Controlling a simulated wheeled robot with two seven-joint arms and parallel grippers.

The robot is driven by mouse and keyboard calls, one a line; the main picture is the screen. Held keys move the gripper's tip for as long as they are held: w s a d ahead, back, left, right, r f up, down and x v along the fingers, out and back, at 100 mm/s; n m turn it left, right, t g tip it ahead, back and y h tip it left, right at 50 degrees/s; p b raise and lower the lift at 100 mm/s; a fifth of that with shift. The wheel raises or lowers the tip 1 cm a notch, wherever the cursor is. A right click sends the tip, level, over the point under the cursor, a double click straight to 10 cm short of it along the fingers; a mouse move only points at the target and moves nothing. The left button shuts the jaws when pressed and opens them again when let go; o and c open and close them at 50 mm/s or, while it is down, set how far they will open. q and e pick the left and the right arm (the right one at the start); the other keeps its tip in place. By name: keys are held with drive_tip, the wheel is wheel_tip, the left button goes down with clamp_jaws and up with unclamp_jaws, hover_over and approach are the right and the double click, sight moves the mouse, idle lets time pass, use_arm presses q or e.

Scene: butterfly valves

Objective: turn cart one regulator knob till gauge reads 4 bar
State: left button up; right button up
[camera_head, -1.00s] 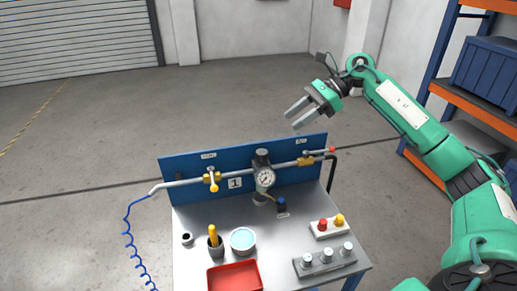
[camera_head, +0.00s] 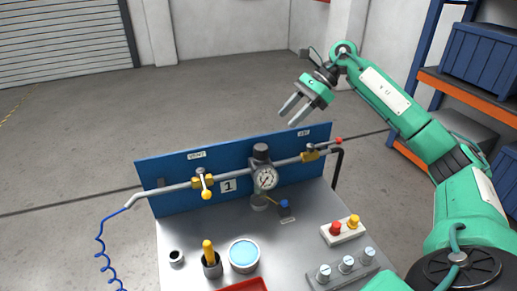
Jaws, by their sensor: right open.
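The cart (camera_head: 300,235) has a grey top and a blue back panel (camera_head: 172,172) marked with a "1" plate. A pipe runs along the panel. The regulator's dark knob (camera_head: 261,150) sits on top of it, above the round white gauge (camera_head: 265,179). The gauge needle is too small to read. My right gripper (camera_head: 289,115) is open and empty, in the air above and just right of the knob, apart from it. My left gripper is not in view.
Yellow-handled valves sit on the pipe, one at left (camera_head: 204,188) and one at right (camera_head: 312,154). A blue-knobbed part (camera_head: 284,206), a button box (camera_head: 343,231), a blue-topped tin (camera_head: 243,254) and a cup with a yellow handle (camera_head: 211,265) stand on the cart. Shelving (camera_head: 465,90) is at right.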

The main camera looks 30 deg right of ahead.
sight(261, 146)
drive_tip(key=p+x, duration=0.3)
drive_tip(key=x, duration=0.9)
drive_tip(key=shift+s+r, duration=0.1)
drive_tip(key=shift+s, duration=0.1)
drive_tip(key=shift+w+a+f, duration=0.1)
drive_tip(key=shift+a+f, duration=0.15)
drive_tip(key=shift+f, duration=0.1)
drive_tip(key=shift+c, duration=0.5)
drive_tip(key=c, duration=0.6)
